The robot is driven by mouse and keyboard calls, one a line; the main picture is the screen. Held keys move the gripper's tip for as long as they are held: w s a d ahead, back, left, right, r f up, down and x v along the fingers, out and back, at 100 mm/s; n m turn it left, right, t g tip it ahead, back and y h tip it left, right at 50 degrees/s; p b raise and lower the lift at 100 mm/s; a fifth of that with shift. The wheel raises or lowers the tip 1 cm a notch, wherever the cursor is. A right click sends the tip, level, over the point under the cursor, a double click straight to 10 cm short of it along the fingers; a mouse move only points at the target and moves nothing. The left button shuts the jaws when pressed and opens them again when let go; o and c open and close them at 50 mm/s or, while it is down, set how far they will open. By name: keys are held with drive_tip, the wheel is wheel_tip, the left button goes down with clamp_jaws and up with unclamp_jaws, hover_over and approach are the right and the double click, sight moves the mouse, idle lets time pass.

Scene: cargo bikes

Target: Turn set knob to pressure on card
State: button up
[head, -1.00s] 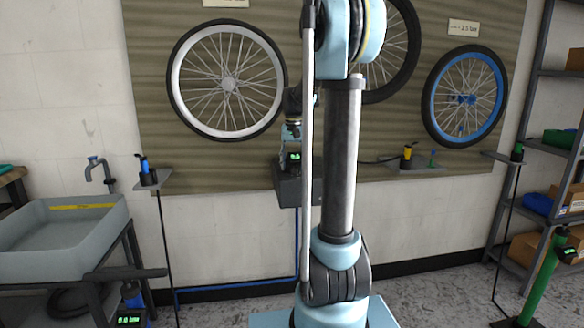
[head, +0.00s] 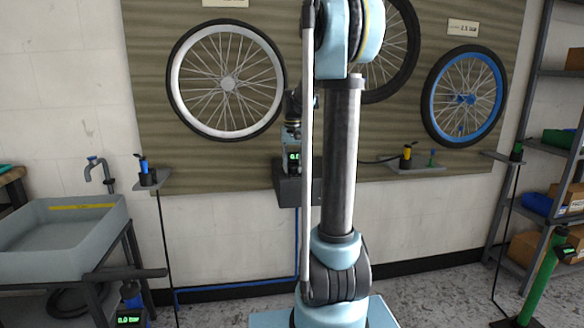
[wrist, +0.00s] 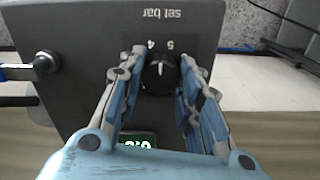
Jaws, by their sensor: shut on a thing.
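The set knob (wrist: 160,72) is black with a white pointer mark, on a dark grey box (wrist: 75,110) labelled "set bar", with 4 and 5 printed by the knob; the lettering appears upside down. My gripper (wrist: 168,62) has its blue fingers on either side of the knob, shut on it. A green-lit display (wrist: 138,142) on the box is partly covered by my gripper, so its reading is unclear. In the head view the box (head: 288,188) is mounted low on the wall panel. A small card (head: 469,28) above the blue-rimmed wheel seems to read 2.3 bar.
Wheels hang on the panel, including a white-rimmed one (head: 228,80) and a blue-rimmed one (head: 465,95). A grey sink (head: 60,240) stands left, shelves (head: 545,190) right. My arm hides part of the panel.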

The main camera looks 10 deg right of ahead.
sight(293, 167)
drive_tip(key=o, duration=1.1)
wheel_tip(293, 167, up, 12)
drive_tip(key=shift+f, duration=0.1)
